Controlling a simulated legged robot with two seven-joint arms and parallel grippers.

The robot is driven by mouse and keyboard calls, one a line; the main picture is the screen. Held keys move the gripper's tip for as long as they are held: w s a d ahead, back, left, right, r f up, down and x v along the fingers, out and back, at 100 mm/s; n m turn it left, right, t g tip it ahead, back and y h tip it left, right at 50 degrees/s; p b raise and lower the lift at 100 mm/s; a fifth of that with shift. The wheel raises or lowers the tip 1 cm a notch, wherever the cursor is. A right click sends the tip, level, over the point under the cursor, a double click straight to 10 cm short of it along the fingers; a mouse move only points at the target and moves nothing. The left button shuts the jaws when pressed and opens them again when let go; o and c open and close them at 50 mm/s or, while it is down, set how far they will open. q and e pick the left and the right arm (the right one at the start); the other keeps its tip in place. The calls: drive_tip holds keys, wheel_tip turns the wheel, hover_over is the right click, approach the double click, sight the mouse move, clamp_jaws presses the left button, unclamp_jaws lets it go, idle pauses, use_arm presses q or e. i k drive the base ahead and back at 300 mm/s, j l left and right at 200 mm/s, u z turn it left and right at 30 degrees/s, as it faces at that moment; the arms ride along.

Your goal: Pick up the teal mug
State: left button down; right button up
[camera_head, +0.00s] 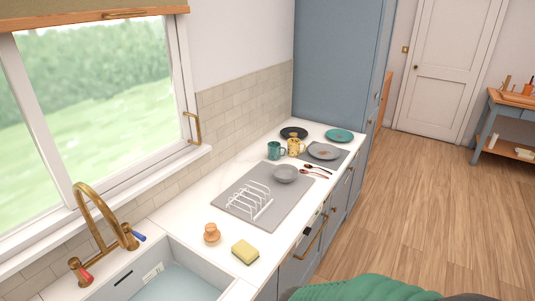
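The teal mug (273,151) stands upright on the white counter (190,207), towards its far end by the tiled wall. A yellow mug (295,147) stands close to its right. A grey drying mat (240,213) lies just in front of it. Nothing covers the teal mug from this view. Neither of my grippers shows in the head view.
A grey bowl (285,172) and white rack (241,205) are on the mat. Behind are black (294,132), teal (339,135) and grey plates (323,151). Floor at right is clear.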

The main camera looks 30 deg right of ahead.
sight(277, 152)
drive_tip(key=l+u, duration=0.2)
drive_tip(key=u, duration=0.15)
drive_tip(key=i+l+u, duration=0.1)
drive_tip(key=l+u, duration=0.4)
drive_tip(key=u, duration=0.2)
